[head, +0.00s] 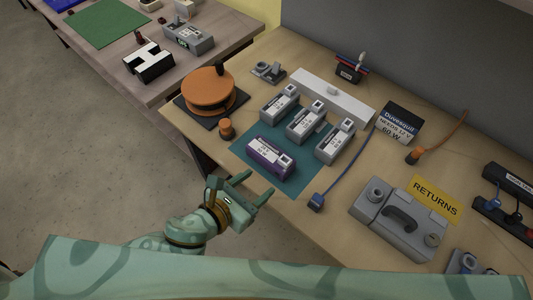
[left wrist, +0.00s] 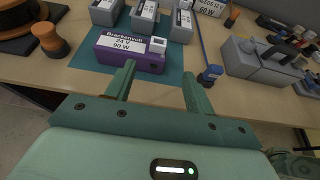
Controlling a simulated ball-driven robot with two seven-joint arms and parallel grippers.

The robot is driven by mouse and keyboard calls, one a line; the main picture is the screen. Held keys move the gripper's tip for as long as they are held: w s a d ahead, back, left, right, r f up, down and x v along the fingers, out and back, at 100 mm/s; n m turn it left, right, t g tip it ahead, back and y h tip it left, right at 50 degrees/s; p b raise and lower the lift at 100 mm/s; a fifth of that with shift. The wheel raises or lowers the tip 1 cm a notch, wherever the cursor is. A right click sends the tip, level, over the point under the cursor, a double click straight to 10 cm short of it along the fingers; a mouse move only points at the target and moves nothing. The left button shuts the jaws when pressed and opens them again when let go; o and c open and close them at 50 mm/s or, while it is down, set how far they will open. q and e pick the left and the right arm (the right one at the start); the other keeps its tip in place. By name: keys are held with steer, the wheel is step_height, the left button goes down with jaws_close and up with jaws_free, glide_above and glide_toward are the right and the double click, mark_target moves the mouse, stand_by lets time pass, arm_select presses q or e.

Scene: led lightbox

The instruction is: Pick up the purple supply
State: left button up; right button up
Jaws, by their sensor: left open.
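The purple supply (head: 270,157) is a small box with a white label on top. It lies at the near-left part of a teal mat (head: 298,184) on the wooden table. In the left wrist view the purple supply (left wrist: 128,54) sits ahead of the fingers, slightly left of centre, its label reading 24 V 90 W.
Three grey supplies (head: 306,122) stand behind the purple one on the mat. An orange knob (head: 226,129) is to its left, near an orange reel (head: 208,90). A blue connector (head: 316,202) on a cable lies right. A grey case (head: 398,222) stands further right.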

mark_target(283, 162)
arm_select(q)
steer(key=x, duration=0.5)
steer(key=shift+w+d+f+b, duration=0.1)
steer(key=shift+d+b, duration=0.1)
steer(key=shift+b, duration=0.1)
steer(key=shift+w+d+f, duration=0.2)
steer(key=shift+w+d, duration=0.05)
steer(key=shift+w, duration=0.25)
steer(key=b+x, duration=0.1)
steer(key=x, duration=0.3)
steer(key=shift+w+d, duration=0.1)
steer(key=shift+w, duration=0.4)
arm_select(e)
steer(key=shift+s+d+f, duration=0.1)
steer(key=shift+d+f, duration=0.05)
steer(key=shift+f, duration=0.3)
steer(key=shift+s+d+f, duration=0.1)
steer(key=shift+d+f, duration=0.05)
steer(key=shift+f, duration=0.25)
arm_select(q)
steer(key=shift+s, duration=0.1)
steer(key=shift+c, duration=0.3)
arm_select(e)
steer(key=shift+a, duration=0.1)
arm_select(q)
steer(key=c, duration=1)
jaws_close()
arm_select(e)
steer(key=shift+a, duration=0.15)
